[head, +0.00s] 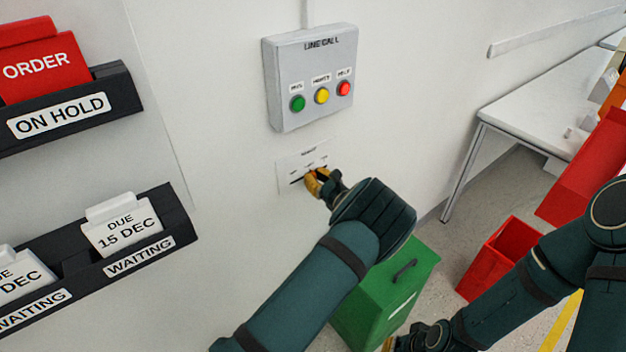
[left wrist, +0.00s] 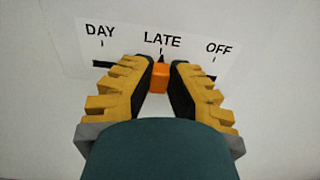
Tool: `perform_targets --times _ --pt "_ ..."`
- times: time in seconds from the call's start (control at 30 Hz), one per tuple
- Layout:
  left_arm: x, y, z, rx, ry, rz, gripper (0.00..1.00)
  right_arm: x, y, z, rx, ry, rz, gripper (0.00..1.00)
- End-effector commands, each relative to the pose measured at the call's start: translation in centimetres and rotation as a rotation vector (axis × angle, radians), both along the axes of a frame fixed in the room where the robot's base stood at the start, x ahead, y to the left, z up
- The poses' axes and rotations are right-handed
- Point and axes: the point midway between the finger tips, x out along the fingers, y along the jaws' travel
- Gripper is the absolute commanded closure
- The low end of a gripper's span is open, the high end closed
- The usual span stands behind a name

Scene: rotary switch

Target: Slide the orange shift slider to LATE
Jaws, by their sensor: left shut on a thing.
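The orange shift slider (left wrist: 160,77) sits between the fingers of my left gripper (left wrist: 162,80) in the left wrist view, directly below the LATE label and its tick. The white label plate (left wrist: 215,65) reads DAY, LATE and OFF from left to right, with a dark slot running along it. In the head view the plate (head: 287,168) is on the wall, and my left gripper (head: 314,182) is at its slot, hiding the slider. My right gripper (head: 390,343) is only partly in frame at the bottom edge, so its fingers cannot be made out.
A grey LINE CALL box (head: 310,112) with green, yellow and red buttons is just above the plate. Black card holders (head: 125,95) are on the wall to the left. A green bin (head: 385,295) and a red bin (head: 492,265) stand below right, near a white table (head: 545,100).

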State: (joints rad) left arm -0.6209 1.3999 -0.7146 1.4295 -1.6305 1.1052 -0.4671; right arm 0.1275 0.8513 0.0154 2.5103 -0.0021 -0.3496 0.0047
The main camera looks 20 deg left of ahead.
Motion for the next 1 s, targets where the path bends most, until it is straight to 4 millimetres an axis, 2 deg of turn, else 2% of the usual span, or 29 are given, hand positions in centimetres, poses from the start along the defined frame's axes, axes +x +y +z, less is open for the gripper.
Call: perform_targets --times 0.13,0.17,0.2,0.23,0.53,0.67,1.0 --pt "0.0 0.2 0.0 0.000 0.000 0.003 1.00 0.0 0.0 0.0 0.000 0.000 0.000 1.00" --pt "0.0 0.2 0.0 0.000 0.000 0.003 0.76 0.0 0.0 0.0 0.000 0.000 0.000 1.00" --pt "0.0 0.2 0.0 0.000 0.000 0.003 0.62 0.0 0.0 0.0 0.000 0.000 0.000 1.00" --pt "0.0 0.2 0.0 0.000 0.000 0.003 0.52 0.0 0.0 0.0 0.000 0.000 0.000 1.00" --pt "-0.1 0.1 0.0 -0.001 0.001 0.002 0.52 0.0 0.0 0.0 0.000 0.000 0.000 1.00" --pt "-0.5 -0.6 0.0 -0.001 0.001 0.001 0.52 0.0 0.0 0.0 0.000 0.000 0.000 1.00" --pt "-4.4 -5.6 0.0 0.001 0.001 -0.001 0.52 0.0 0.0 0.0 0.000 0.000 0.000 1.00"
